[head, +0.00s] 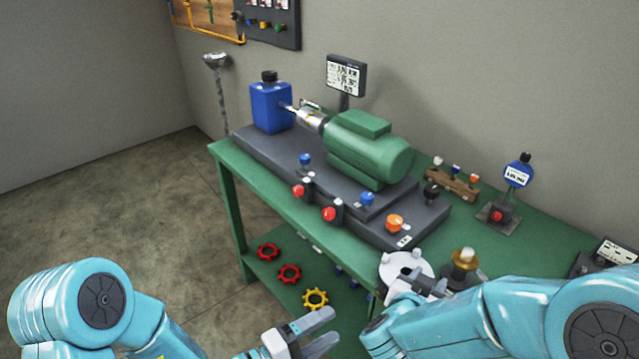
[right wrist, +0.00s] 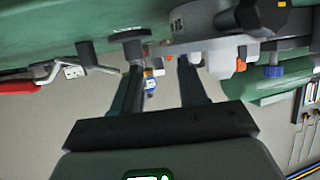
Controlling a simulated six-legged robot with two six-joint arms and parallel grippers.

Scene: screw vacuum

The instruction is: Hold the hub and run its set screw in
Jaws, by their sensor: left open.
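The silver hub (head: 312,121) sits on the shaft line between the blue pump box (head: 270,106) and the green motor (head: 368,148). Its set screw is too small to make out. My left gripper (head: 312,332) is open and empty, low in front of the bench, well away from the hub. My right gripper (head: 432,284) is over the front of the bench beside a white round disc (head: 402,263). In the right wrist view its two fingers stand apart with a clear gap (right wrist: 160,62), and nothing shows gripped between them.
The green bench (head: 500,258) carries a dark base with red, blue and orange knobs (head: 394,222). A brass-topped part (head: 463,260), a small rack (head: 453,183) and a blue gauge (head: 517,172) stand at right.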

